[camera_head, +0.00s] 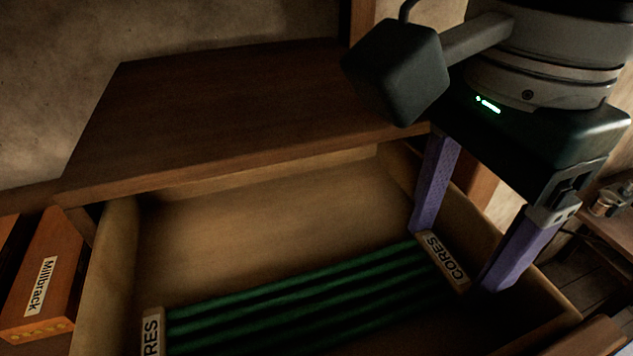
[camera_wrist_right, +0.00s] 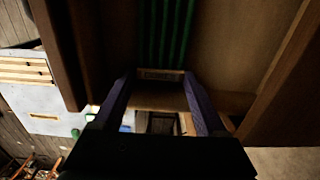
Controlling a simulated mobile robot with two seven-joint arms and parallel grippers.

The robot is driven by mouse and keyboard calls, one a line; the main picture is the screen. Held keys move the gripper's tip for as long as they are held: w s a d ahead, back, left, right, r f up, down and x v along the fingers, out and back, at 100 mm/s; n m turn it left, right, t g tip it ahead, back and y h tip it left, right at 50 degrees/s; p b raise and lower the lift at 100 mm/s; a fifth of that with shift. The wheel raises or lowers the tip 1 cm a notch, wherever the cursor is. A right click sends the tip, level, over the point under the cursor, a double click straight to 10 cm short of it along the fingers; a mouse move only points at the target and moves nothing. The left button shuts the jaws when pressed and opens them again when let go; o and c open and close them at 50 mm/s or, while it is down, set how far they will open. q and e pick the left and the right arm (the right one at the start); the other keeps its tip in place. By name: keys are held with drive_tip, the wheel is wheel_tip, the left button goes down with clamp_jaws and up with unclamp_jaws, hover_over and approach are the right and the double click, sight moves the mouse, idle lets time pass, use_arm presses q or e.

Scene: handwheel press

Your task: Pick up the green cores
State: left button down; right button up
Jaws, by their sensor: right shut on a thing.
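The green cores (camera_head: 300,300) are several long green rods lying side by side in the open drawer. Each end sits in a wooden block labelled CORES, a right end block (camera_head: 444,258) and a left end block (camera_head: 152,330) cut by the picture's lower edge. My right gripper (camera_head: 457,256) reaches down from the upper right, its purple fingers shut on the right end block, one on either side. The right wrist view shows the green cores (camera_wrist_right: 168,32) running away beyond the fingertips. My left gripper is not in view.
The wooden drawer (camera_head: 280,205) has raised walls, and its floor behind the cores is bare. A wooden top (camera_head: 220,110) overhangs its back. A reddish box (camera_head: 52,270) labelled Millbrack stands outside to the left. A bench with small items (camera_head: 605,205) is at far right.

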drive_tip(key=c, duration=0.6)
